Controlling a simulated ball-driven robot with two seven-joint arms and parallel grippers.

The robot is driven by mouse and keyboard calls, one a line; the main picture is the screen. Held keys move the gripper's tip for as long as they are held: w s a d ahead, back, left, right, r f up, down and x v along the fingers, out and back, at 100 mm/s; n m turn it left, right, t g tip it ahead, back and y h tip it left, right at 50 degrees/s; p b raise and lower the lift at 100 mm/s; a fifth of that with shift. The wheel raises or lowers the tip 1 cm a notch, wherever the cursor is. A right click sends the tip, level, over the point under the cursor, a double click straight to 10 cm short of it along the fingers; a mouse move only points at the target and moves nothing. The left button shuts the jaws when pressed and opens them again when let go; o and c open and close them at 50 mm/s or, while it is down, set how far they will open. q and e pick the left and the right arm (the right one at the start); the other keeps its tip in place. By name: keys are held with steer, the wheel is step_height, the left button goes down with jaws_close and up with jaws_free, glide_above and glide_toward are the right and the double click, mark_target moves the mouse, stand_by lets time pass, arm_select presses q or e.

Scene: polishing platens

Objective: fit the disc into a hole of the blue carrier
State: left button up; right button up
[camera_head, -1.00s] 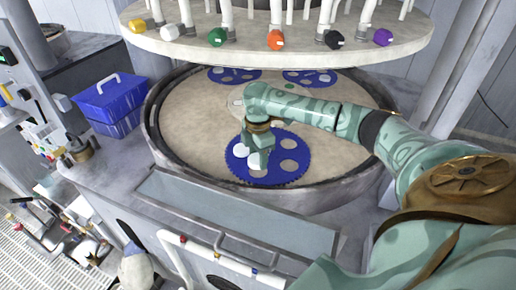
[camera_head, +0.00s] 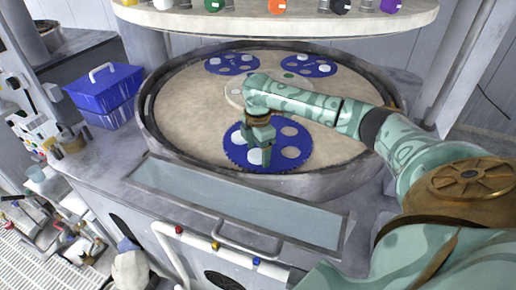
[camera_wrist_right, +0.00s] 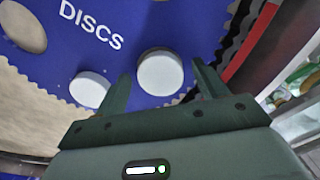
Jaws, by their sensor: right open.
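The blue carrier (camera_head: 232,151), a toothed plate with round holes, lies near the front of the round platen. My right gripper (camera_head: 257,158) is over its front left part, pointing down. In the right wrist view the gripper (camera_wrist_right: 163,84) is open, with a white disc (camera_wrist_right: 160,72) just beyond and between its fingertips. That disc lies at the carrier (camera_wrist_right: 110,62); whether it sits flush in a hole I cannot tell. A second white disc (camera_wrist_right: 90,89) is beside the left finger. Empty holes (camera_head: 290,152) show on the carrier's right side. My left gripper is out of view.
Two more blue carriers (camera_head: 232,64) (camera_head: 309,66) with white discs lie at the back of the platen (camera_head: 190,100). A raised rim (camera_head: 152,125) surrounds it. The upper plate (camera_head: 280,22) overhangs the back. A blue box (camera_head: 108,95) stands at the left.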

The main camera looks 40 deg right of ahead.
mark_target(258, 154)
step_height(258, 154, up, 8)
steer(key=p, duration=0.2)
steer(key=shift+f+p, duration=0.2)
steer(key=shift+p, duration=0.1)
steer(key=shift+f, duration=0.1)
